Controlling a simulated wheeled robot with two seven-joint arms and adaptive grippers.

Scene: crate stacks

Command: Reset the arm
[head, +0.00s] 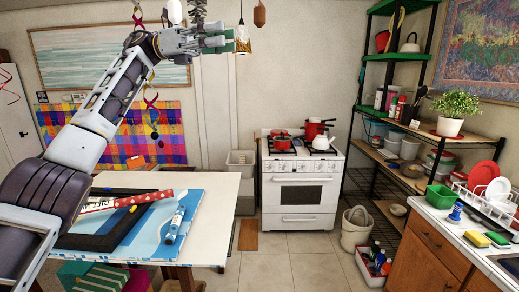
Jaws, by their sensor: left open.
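My left arm (100,110) comes in from the left and is raised high, bent at the elbow. Its gripper (230,38) points to the right near the top of the view, in front of the wall. The gripper is open, with no object clearly held. Something green shows at its fingertips; I cannot tell whether it is part of the fingers or behind them. My right gripper is out of view.
A white table (216,222) with a blue board, dark frame and marker stands below the arm. Stacked crates (241,168), a white stove (301,190) and a shelf (385,158) stand behind. A counter (440,222) is right. Ornaments hang near the gripper; the middle floor is clear.

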